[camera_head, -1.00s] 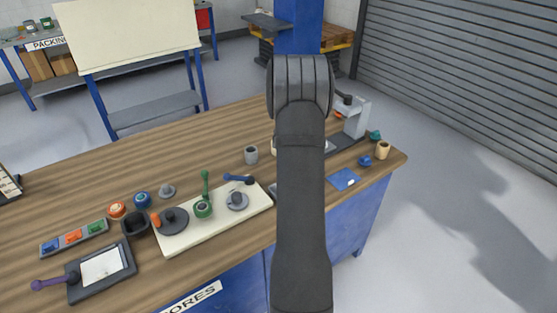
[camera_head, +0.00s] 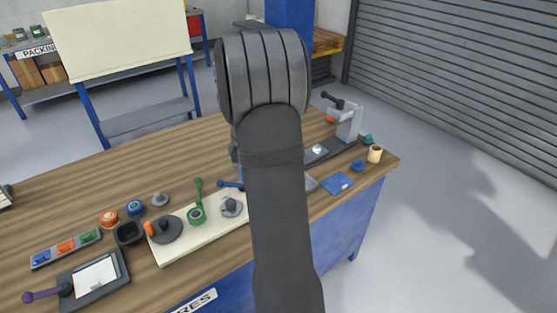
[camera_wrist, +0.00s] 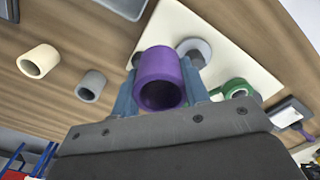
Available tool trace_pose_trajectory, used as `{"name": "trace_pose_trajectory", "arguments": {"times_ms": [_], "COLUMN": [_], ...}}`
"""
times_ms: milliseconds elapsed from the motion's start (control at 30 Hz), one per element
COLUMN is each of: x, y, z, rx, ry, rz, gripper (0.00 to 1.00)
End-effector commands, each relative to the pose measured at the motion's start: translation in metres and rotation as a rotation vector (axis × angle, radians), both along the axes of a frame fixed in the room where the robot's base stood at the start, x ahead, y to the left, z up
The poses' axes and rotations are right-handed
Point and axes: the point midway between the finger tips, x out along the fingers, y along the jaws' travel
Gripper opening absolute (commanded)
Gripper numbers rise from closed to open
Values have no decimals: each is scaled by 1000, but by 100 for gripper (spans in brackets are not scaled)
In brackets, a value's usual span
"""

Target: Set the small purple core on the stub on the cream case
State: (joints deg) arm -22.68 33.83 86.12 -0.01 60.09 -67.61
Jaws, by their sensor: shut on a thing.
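In the wrist view, the small purple core (camera_wrist: 157,62) is an open-ended tube held between the blue fingers of my gripper (camera_wrist: 163,88), which is shut on it. The cream case (camera_wrist: 242,62) lies beyond it as a flat pale plate. On the case, a grey disc with a raised stub (camera_wrist: 195,48) shows just past the core, partly covered. The core appears apart from the stub; the height gap is hard to judge. In the head view, the cream case (camera_head: 190,252) and the stub (camera_head: 231,206) show left of my arm, which hides the gripper and core.
On the case are a green-handled part (camera_head: 197,215) and a dark disc (camera_head: 165,230). A grey core (camera_wrist: 90,85) and a cream core (camera_wrist: 38,61) stand on the wooden bench. A grey fixture (camera_head: 348,122) stands at the bench's right end.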

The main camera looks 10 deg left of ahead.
Motion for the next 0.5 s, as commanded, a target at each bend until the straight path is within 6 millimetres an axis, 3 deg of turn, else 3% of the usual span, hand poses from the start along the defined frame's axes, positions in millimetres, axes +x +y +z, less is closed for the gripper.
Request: {"name": "trace_pose_trajectory", "arguments": {"times_ms": [33, 200, 500], "x": [-14, -43, -53], "y": [14, 39, 46], "z": [1, 1, -6], "rx": [0, 0, 0], "ry": [-1, -1, 0], "rz": [39, 120, 147], "gripper": [19, 19, 19]}}
